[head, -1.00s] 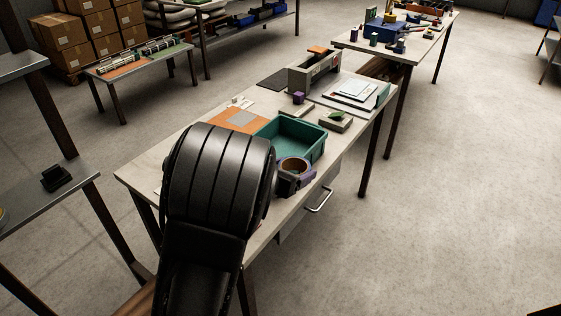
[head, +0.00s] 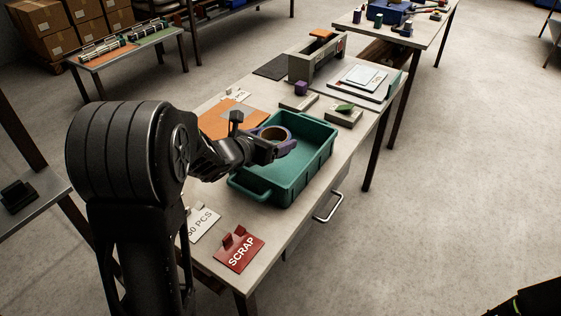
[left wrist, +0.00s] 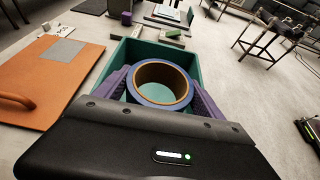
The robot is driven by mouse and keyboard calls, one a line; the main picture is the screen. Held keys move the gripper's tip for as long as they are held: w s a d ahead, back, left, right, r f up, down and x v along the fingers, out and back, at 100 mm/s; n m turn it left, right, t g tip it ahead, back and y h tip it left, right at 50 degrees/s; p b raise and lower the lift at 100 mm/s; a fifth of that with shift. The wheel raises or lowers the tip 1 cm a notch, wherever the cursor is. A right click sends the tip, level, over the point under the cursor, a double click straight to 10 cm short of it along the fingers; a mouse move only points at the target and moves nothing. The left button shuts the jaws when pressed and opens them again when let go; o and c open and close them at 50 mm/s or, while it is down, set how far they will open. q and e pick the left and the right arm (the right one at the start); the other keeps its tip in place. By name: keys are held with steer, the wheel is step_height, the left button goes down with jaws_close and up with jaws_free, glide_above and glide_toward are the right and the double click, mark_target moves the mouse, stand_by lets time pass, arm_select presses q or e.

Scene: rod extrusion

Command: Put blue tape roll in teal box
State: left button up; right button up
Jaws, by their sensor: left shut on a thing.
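The blue tape roll (head: 275,133), a ring with a brown core, is held over the near-left part of the teal box (head: 304,172). My left gripper (head: 280,143) is shut on the roll, with purple fingers on both sides of it. In the left wrist view, the tape roll (left wrist: 161,83) sits between the purple fingers, with the teal box (left wrist: 118,58) around and below it. Its exact height above the box floor cannot be told. The right gripper does not show.
A red SCRAP sign (head: 239,250) and a white card (head: 202,224) lie at the near end of the table. An orange mat (head: 222,122) lies left of the box. Grey blocks, a purple cube (head: 301,88) and a grey holder (head: 316,60) stand beyond it.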

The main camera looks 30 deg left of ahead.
arm_select(q)
steer(key=shift+f, duration=0.6)
steer(key=shift+w+a+f+b, duration=0.1)
steer(key=shift+w+f+b, duration=0.05)
steer(key=shift+f+b, duration=0.2)
steer(key=shift+r, duration=0.2)
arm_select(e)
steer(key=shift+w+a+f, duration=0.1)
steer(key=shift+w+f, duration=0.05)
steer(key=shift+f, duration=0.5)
arm_select(q)
steer(key=shift+w+f, duration=0.25)
steer(key=shift+w, duration=0.05)
glide_above(294, 152)
steer(key=s, duration=0.1)
step_height(294, 152, down, 5)
steer(key=shift+r, duration=0.1)
steer(key=shift+w, duration=0.4)
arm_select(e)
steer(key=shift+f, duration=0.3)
arm_select(q)
steer(key=shift+f, duration=0.2)
